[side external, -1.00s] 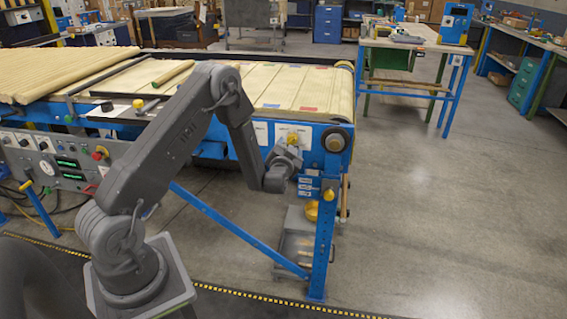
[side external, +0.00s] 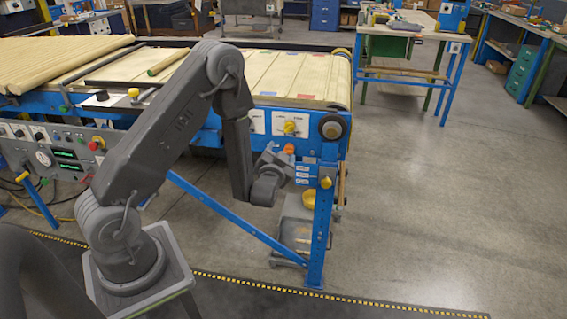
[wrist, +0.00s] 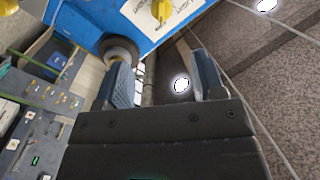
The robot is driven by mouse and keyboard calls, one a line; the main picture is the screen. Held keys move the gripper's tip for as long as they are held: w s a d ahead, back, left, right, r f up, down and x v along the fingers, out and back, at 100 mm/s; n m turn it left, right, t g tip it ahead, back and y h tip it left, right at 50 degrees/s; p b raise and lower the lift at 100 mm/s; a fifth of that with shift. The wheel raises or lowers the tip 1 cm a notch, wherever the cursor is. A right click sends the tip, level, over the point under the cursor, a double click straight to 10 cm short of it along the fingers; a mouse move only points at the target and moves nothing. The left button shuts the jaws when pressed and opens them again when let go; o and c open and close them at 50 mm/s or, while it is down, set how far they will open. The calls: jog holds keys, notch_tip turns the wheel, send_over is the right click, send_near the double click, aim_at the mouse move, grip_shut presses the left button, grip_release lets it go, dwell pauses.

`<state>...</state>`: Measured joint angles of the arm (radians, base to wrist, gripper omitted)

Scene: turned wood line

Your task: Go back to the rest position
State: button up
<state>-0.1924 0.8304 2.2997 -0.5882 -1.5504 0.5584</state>
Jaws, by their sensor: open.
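My gripper (side external: 276,160) is in front of the end panel of the blue-framed conveyor, below and left of a yellow knob (side external: 289,127) on a white plate. In the wrist view my gripper (wrist: 165,82) has its two fingers wide apart, with nothing between them. The yellow knob shows at the top of the wrist view (wrist: 160,9), beyond the fingers and apart from them. An orange button (side external: 289,149) is just right of my gripper. No held object is visible.
The conveyor belt (side external: 305,78) carries slats and small coloured pieces. A round roller end (side external: 332,127) and a blue leg (side external: 322,225) stand right of my gripper. Open floor (side external: 430,200) lies to the right.

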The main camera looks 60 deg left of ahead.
jog(key=d+r+g+h, duration=0.1)
jog(key=d+r+h, duration=0.9)
jog(key=d+r, duration=0.35)
jog(key=s+d+r+m+g+h, duration=0.1)
jog(key=s+r+g, duration=0.1)
jog(key=s, duration=0.5)
jog(key=s+d+r+g, duration=0.2)
jog(key=s, duration=0.6)
jog(key=s+d+r+m+g+h, duration=0.1)
jog(key=s+d+r+g, duration=0.1)
jog(key=s, duration=0.6)
jog(key=shift+s+d+r+m+h, duration=0.15)
jog(key=shift+s+d+m+h, duration=0.1)
jog(key=shift+m+h, duration=0.05)
